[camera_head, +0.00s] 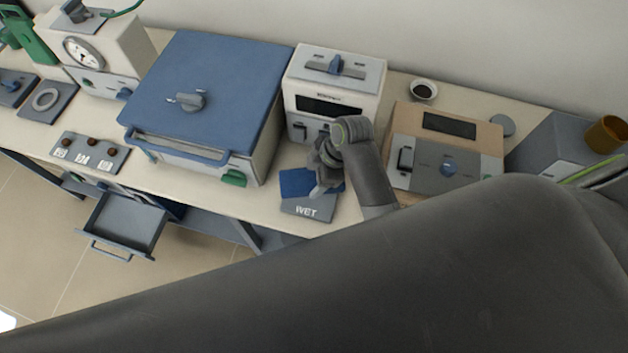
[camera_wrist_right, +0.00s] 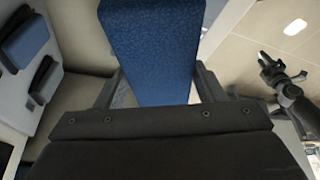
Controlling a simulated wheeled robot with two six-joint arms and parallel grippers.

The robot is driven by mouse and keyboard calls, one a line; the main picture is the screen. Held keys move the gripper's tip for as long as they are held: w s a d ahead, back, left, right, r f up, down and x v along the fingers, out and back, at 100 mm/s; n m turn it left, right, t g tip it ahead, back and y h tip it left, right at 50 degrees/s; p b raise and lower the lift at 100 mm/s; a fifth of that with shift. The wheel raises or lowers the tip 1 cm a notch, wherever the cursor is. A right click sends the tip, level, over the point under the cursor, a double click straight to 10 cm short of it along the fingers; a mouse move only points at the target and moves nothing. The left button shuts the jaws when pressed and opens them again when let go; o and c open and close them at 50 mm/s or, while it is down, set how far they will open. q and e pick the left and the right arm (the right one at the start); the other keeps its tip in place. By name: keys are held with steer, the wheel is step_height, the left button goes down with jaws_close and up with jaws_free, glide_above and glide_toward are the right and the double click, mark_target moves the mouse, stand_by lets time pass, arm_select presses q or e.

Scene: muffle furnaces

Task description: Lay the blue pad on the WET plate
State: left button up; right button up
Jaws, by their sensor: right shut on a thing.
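The blue pad (camera_head: 296,183) is held by my right gripper (camera_head: 322,182), over the back part of the dark grey WET plate (camera_head: 308,211). The plate lies near the table's front edge, and its white lettering shows. In the right wrist view the blue pad (camera_wrist_right: 152,50) fills the space between the two fingers of my right gripper (camera_wrist_right: 152,88). I cannot tell whether the pad touches the plate. My left gripper (camera_wrist_right: 283,78) shows small and dark at the right of the wrist view; its jaw state is unclear.
A white box with a display (camera_head: 335,85) stands behind the plate. A large blue-lidded furnace (camera_head: 215,85) is to the left, and a wood-and-grey control box (camera_head: 440,150) to the right. An open drawer (camera_head: 125,228) juts out at front left. My own dark arm covers the foreground.

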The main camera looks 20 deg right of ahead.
mark_target(315, 184)
steer(key=shift+f, duration=0.4)
steer(key=shift+w+f, duration=0.15)
steer(key=shift+f, duration=0.2)
step_height(315, 184, down, 3)
steer(key=shift+f, duration=0.45)
arm_select(q)
steer(key=shift+w+d+r, duration=0.15)
steer(key=shift+w, duration=0.3)
steer(key=shift+w+d+r, duration=0.1)
steer(key=shift+w, duration=0.3)
arm_select(e)
steer(key=o, duration=1)
steer(key=shift+f, duration=0.1)
